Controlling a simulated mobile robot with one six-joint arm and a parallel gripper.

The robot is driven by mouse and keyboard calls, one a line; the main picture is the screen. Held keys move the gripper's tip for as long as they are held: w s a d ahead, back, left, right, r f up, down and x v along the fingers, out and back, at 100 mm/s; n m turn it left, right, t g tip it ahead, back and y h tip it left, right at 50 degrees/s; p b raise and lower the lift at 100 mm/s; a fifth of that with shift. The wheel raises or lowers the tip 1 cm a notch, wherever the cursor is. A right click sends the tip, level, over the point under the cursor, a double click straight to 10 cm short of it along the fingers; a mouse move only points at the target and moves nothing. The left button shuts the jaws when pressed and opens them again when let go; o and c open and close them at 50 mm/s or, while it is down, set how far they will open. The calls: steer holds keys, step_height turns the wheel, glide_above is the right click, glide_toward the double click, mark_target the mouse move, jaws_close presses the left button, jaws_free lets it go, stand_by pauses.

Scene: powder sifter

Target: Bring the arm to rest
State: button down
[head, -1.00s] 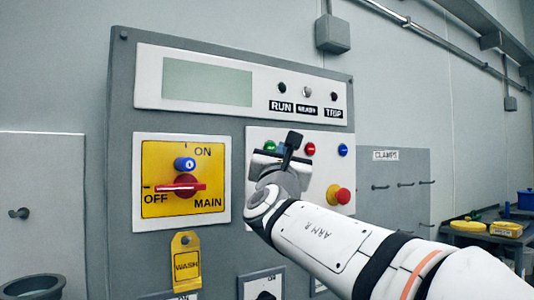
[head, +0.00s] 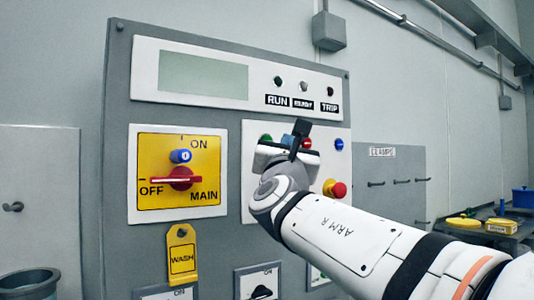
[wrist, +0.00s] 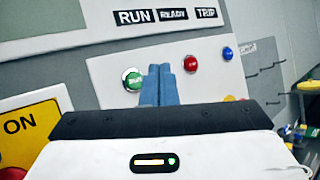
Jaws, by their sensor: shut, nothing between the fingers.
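My arm reaches in from the lower right in the head view. My gripper (wrist: 160,72) shows in the wrist view as two blue-grey fingers shut together, with nothing between them. They point at the white button panel and overlap the space between the green button (wrist: 132,79) and the red button (wrist: 190,63). I cannot tell whether the tips touch the panel.
The control cabinet has a yellow main switch (head: 176,178) with a red handle, a hanging WASH tag (head: 182,255), a blue button (head: 339,144) and a red-and-yellow emergency stop (head: 336,189). A side bench (head: 475,238) with containers stands at right. A grey bin (head: 30,281) is lower left.

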steer(key=shift+f, duration=0.1)
steer(key=s+d+f+m+g+h, duration=0.1)
steer(key=d+f+m+g+h, duration=0.1)
steer(key=d+f+m+g, duration=0.5)
steer(key=s+d+f+m+h, duration=0.2)
steer(key=d+f+m, duration=0.2)
steer(key=f, duration=0.6)
steer(key=s+d+f+m+g+h, duration=0.1)
steer(key=d+f+m+g+h, duration=0.1)
steer(key=d+f+m+g, duration=0.5)
steer(key=s+d+f+m+g+y, duration=0.1)
steer(key=s+f+m, duration=0.25)
steer(key=f, duration=0.45)
steer(key=s+f+m+g+y, duration=0.1)
steer(key=s+f+m, duration=0.2)
steer(key=s+f, duration=0.3)
steer(key=s+a+f+m+g+y, duration=0.2)
steer(key=s+f+m, duration=0.2)
steer(key=f, duration=0.3)
steer(key=s+a+f+m+g+y, duration=0.2)
steer(key=s+f+m+y, duration=0.1)
steer(key=s+f, duration=0.3)
steer(key=shift+s+a+f+m+g, duration=0.3)
steer(key=shift+f+m+g, duration=0.15)
steer(key=shift+m, duration=0.1)
